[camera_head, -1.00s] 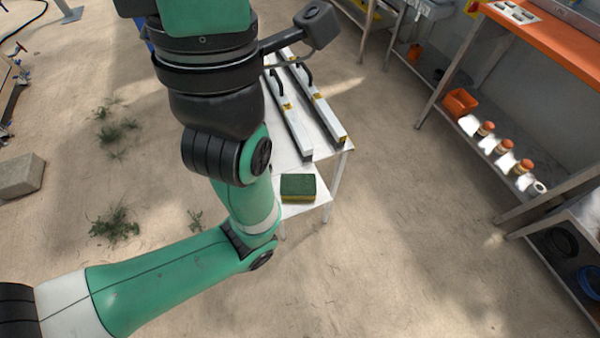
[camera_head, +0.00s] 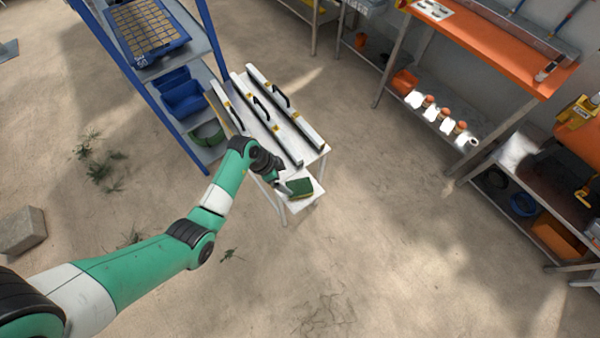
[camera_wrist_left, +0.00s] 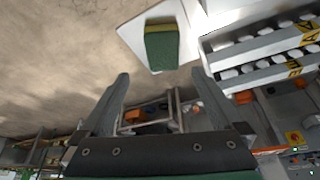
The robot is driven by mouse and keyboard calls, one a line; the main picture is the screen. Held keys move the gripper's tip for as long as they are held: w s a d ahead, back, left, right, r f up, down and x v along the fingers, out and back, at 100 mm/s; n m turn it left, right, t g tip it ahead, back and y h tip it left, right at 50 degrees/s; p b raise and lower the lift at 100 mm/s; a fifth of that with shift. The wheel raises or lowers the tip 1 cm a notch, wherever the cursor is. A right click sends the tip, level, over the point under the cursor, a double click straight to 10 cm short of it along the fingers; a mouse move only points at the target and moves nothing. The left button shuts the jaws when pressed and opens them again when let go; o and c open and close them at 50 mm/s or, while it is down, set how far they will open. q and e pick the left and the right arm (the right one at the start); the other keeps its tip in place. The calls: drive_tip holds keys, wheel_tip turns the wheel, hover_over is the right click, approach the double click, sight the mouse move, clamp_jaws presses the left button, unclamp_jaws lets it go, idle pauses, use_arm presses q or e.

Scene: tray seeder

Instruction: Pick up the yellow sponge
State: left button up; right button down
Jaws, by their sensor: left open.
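My left gripper (camera_head: 284,186) is at the sponge's left side in the head view, small and partly dark against the shelf. In the left wrist view the two fingers (camera_wrist_left: 160,77) are spread apart with nothing between them, and the sponge lies beyond the fingertips. I cannot tell the exact gap. My right gripper is in neither view.
Several long white bars with black handles (camera_head: 286,117) lie on the table top just behind the sponge. A blue rack (camera_head: 146,95) with trays and a blue bin (camera_head: 183,98) stands at the left. An orange workbench (camera_head: 490,45) stands at the right.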

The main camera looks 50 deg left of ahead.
use_arm(q)
drive_tip(key=b, duration=0.4)
hover_over(298, 187)
drive_tip(key=s+a, duration=0.1)
drive_tip(key=s, duration=0.2)
drive_tip(key=f, duration=0.5)
drive_tip(key=shift+w+f, duration=0.25)
drive_tip(key=shift+f, duration=0.1)
drive_tip(key=shift+w+f+b, duration=0.25)
drive_tip(key=shift+f+b, duration=0.05)
drive_tip(key=shift+b, duration=0.05)
drive_tip(key=b+x, duration=0.4)
drive_tip(key=x, duration=0.1)
drive_tip(key=shift+w, duration=0.15)
drive_tip(key=shift+r, duration=0.1)
drive_tip(key=shift+f, duration=0.25)
drive_tip(key=shift+c, duration=0.2)
drive_tip(key=c, duration=1.2)
